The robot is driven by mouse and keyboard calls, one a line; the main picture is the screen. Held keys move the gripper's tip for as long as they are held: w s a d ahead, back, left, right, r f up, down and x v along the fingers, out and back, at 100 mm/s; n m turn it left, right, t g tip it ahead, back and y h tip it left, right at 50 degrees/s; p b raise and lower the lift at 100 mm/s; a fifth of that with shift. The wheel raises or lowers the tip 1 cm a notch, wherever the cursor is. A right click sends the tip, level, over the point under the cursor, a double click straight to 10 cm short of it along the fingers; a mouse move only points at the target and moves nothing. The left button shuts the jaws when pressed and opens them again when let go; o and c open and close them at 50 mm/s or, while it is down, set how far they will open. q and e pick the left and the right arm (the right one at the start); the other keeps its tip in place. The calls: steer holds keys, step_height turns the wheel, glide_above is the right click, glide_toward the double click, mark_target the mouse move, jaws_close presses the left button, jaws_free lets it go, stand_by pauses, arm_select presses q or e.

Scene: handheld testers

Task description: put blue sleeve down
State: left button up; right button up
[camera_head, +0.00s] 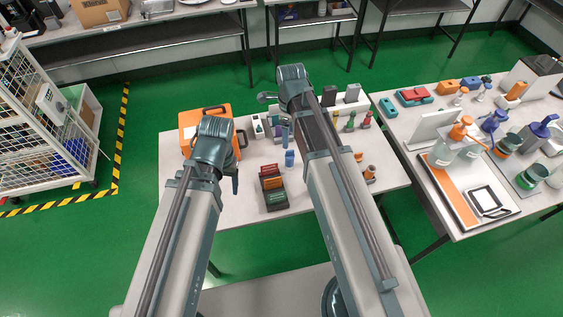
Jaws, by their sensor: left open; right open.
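A small blue upright piece (289,158), which looks like the blue sleeve, stands on the near table (240,205), just left of my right forearm. Another blue piece (284,136) is just behind it; I cannot tell whether they touch. My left gripper (235,183) is open, mostly hidden by its wrist, over the left part of the table, left of the blue piece. My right gripper (266,98) is open near the table's far edge, beyond the blue pieces. Nothing shows held in either gripper.
An orange case (205,115) lies behind my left wrist. A dark tray with red and green blocks (272,188) is near the front. Green and red testers (366,120) stand at the back right. A second table (455,215) is crowded. The near table's front left is clear.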

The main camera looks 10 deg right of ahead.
mark_target(290, 155)
arm_select(q)
step_height(290, 155, down, 9)
steer(key=b, duration=0.8)
steer(key=shift+r+b, duration=0.2)
steer(key=shift+b, duration=0.1)
arm_select(e)
steer(key=shift+f, duration=4.35)
arm_select(q)
step_height(290, 155, down, 5)
steer(key=b, duration=0.5)
steer(key=shift+f, duration=0.2)
arm_select(e)
steer(key=f, duration=0.5)
steer(key=shift+d+f, duration=0.15)
steer(key=shift+d, duration=0.05)
arm_select(q)
steer(key=shift+r, duration=0.1)
arm_select(e)
steer(key=shift+c, duration=0.2)
jaws_close()
